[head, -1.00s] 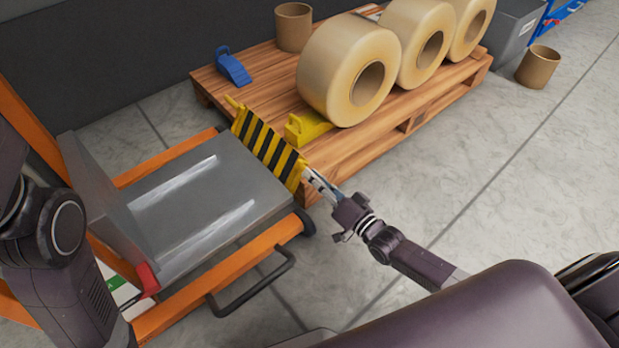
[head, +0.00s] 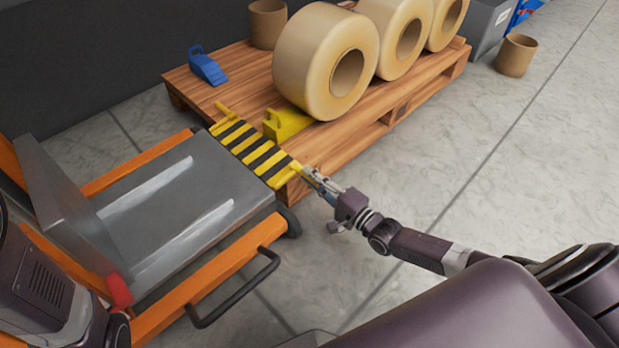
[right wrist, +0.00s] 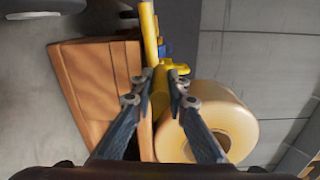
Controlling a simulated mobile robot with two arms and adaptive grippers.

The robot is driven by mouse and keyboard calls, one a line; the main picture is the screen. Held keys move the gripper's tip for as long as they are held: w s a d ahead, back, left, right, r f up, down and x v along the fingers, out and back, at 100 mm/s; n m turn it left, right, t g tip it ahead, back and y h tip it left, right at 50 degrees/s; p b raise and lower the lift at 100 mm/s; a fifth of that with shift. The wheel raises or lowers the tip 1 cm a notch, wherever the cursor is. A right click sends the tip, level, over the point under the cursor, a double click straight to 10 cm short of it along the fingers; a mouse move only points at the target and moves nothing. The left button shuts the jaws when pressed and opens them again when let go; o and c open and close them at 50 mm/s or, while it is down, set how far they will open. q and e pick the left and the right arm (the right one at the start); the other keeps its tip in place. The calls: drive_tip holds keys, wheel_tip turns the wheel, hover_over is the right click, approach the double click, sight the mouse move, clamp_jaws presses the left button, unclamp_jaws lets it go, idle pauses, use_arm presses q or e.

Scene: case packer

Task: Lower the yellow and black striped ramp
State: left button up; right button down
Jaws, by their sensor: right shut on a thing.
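The yellow and black striped ramp (head: 250,150) lies nearly flat between the grey cart platform (head: 190,215) and the near edge of the wooden pallet (head: 215,98). My right gripper (head: 306,171) is at the ramp's near right end, shut on a yellow part of it. In the right wrist view the fingers (right wrist: 160,82) close around a yellow bar, the ramp's handle (right wrist: 160,95). Of my left arm only links show at the lower left; its gripper is out of view.
Large tape rolls (head: 325,62) stand on the pallet, with a yellow wedge (head: 285,123) against the nearest. A blue wedge (head: 207,66) lies at the pallet's far left. Orange cart rails and a black handle (head: 235,290) are in front. Floor right of the pallet is mostly clear.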

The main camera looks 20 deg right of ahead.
drive_tip(key=shift+d+f+b, duration=0.1)
drive_tip(key=shift+f+b, duration=0.25)
drive_tip(key=shift+f, duration=0.45)
drive_tip(key=c, duration=1.9)
unclamp_jaws()
drive_tip(key=shift+s, duration=0.1)
drive_tip(key=v, duration=1.1)
drive_tip(key=shift+s+d, duration=0.15)
drive_tip(key=shift+s, duration=0.25)
